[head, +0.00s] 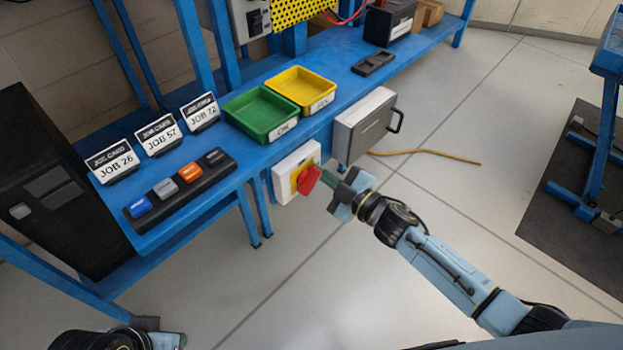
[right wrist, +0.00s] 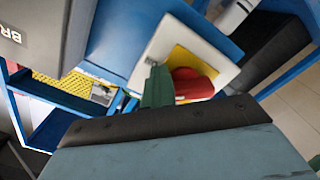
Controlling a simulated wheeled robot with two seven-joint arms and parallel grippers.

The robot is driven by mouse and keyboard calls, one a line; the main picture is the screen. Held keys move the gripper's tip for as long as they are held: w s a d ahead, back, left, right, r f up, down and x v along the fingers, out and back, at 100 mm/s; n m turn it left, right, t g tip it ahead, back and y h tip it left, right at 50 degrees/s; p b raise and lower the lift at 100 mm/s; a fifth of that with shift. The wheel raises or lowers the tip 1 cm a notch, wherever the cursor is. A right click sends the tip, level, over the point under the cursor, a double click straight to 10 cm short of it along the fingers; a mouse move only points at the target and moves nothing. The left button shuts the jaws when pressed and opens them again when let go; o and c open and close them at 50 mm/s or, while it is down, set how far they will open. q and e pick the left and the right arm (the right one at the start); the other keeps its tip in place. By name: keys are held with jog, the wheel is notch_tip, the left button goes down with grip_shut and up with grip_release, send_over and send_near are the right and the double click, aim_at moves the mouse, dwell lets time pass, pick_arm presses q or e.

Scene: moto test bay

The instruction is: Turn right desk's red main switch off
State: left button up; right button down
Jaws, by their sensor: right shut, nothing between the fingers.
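The red main switch (head: 308,180) is a red knob on a yellow plate in a white box on the front edge of the blue desk. In the head view the knob looks tilted. My right gripper (head: 328,178) is shut and empty, its green fingertips right beside the knob; I cannot tell whether they touch it. In the right wrist view the red knob (right wrist: 192,84) lies just right of the green fingers (right wrist: 158,88), which hide part of the yellow plate (right wrist: 184,58). My left arm shows only partly at the bottom left of the head view, its fingers unclear.
A grey box with a handle (head: 364,127) hangs right of the switch. A yellow cable (head: 440,152) lies on the open floor.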

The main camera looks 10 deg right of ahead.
jog(key=shift+s+a+r+p, duration=0.45)
jog(key=shift+s+r+p, duration=0.05)
jog(key=shift+p, duration=0.35)
dwell(0.7)
jog(key=shift+f, duration=0.15)
jog(key=p+v, duration=0.1)
jog(key=v, duration=0.7)
jog(key=shift+w+d+f+p, duration=0.25)
jog(key=shift+w+d+p, duration=0.05)
jog(key=shift+d+p, duration=0.1)
dwell(0.4)
dwell(0.4)
